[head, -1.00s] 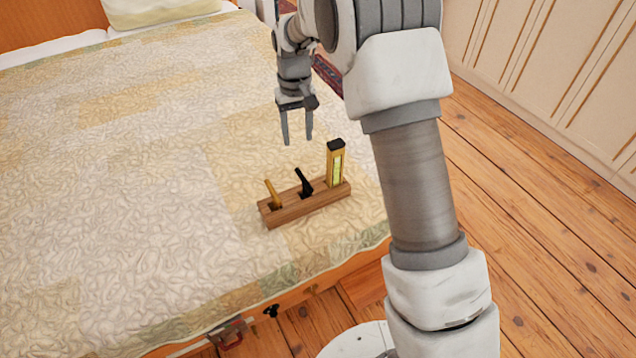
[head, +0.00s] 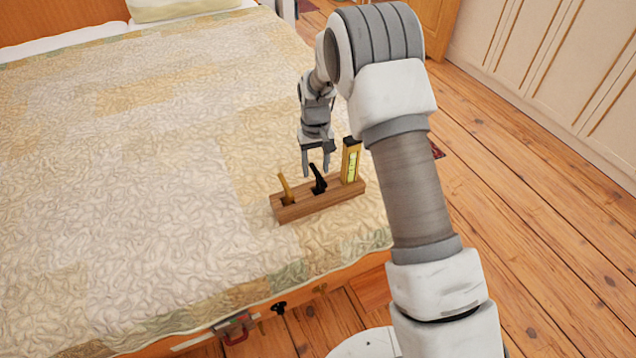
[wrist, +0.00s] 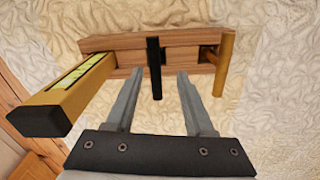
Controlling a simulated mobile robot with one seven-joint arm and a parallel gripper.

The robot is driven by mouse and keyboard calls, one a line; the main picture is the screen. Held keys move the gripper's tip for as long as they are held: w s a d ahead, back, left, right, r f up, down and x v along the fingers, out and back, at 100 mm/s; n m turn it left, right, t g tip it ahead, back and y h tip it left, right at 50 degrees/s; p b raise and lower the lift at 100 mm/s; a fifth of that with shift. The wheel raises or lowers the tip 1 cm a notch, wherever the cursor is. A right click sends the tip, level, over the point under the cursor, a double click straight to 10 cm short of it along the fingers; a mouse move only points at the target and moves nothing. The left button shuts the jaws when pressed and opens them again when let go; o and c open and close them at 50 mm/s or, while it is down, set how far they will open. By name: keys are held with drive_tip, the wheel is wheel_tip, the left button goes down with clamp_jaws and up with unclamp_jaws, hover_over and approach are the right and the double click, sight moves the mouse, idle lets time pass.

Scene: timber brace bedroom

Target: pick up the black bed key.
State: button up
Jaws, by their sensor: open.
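The black bed key (head: 318,180) stands in the middle slot of a wooden holder (head: 307,207) on the bed, leaning a little. In the wrist view, the key (wrist: 154,68) rises from the holder (wrist: 96,43) ahead of my gripper, roughly in line with the gap between the fingers. My gripper (head: 317,170) is open and empty, just above and behind the holder in the head view. In the wrist view, its two fingertips (wrist: 161,76) show on either side of the key's line. I cannot tell whether the key is between them in depth.
A yellow level with a black end (head: 351,160) stands in the holder's right slot, close to my gripper. A brass-coloured tool (head: 286,188) stands in the left slot. The quilted bed (head: 150,190) is clear to the left. Wooden floor (head: 530,240) lies to the right.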

sight(318, 173)
drive_tip(key=f, duration=0.3)
drive_tip(key=f+b, duration=0.1)
drive_tip(key=f, duration=0.1)
drive_tip(key=shift+w+d, duration=0.15)
drive_tip(key=shift+d, duration=0.1)
drive_tip(key=shift+r, duration=0.1)
clamp_jaws()
idle(1.0)
